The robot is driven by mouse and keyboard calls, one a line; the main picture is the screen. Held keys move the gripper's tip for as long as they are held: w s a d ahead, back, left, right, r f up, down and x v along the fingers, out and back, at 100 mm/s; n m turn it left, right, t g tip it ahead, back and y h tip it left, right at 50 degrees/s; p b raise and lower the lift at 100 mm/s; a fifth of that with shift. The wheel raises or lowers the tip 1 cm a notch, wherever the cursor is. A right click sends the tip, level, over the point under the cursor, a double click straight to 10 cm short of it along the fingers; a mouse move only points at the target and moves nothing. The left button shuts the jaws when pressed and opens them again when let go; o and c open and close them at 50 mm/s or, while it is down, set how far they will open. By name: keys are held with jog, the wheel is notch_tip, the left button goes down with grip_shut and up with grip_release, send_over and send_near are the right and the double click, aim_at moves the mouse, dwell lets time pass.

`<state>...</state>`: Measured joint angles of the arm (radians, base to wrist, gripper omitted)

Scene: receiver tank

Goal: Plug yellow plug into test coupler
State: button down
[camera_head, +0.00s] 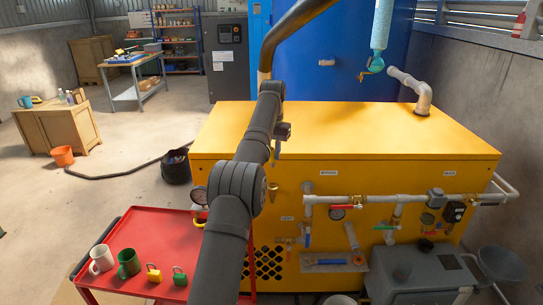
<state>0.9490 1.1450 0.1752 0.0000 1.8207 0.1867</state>
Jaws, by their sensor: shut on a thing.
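My dark arm rises from the bottom edge across the front of the yellow cabinet. My gripper (282,132) shows only as a small dark part at the right side of my forearm, above the cabinet's front face. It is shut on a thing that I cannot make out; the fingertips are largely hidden. A small yellow piece (198,222) shows under a round gauge (199,195), left of my arm; I cannot tell whether it is the yellow plug. A small brass fitting (273,187) is on the cabinet front, just right of my arm; I cannot tell whether it is the test coupler.
The yellow cabinet (400,135) carries pipes and valves (370,200) on its front. A grey tank (415,272) stands at lower right. A red cart (135,235) holds two mugs and two padlocks. A teal cylinder (380,25) hangs above. Open floor lies at left.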

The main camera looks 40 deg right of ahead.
aim_at(273, 167)
jog(key=shift+f, duration=2.7)
jog(key=shift+f, duration=0.15)
jog(key=shift+f, duration=0.5)
jog(key=shift+f, duration=0.9)
jog(key=c, duration=1.2)
grip_release()
jog(key=shift+o, duration=0.2)
jog(key=shift+r, duration=3.75)
jog(key=shift+f, duration=0.1)
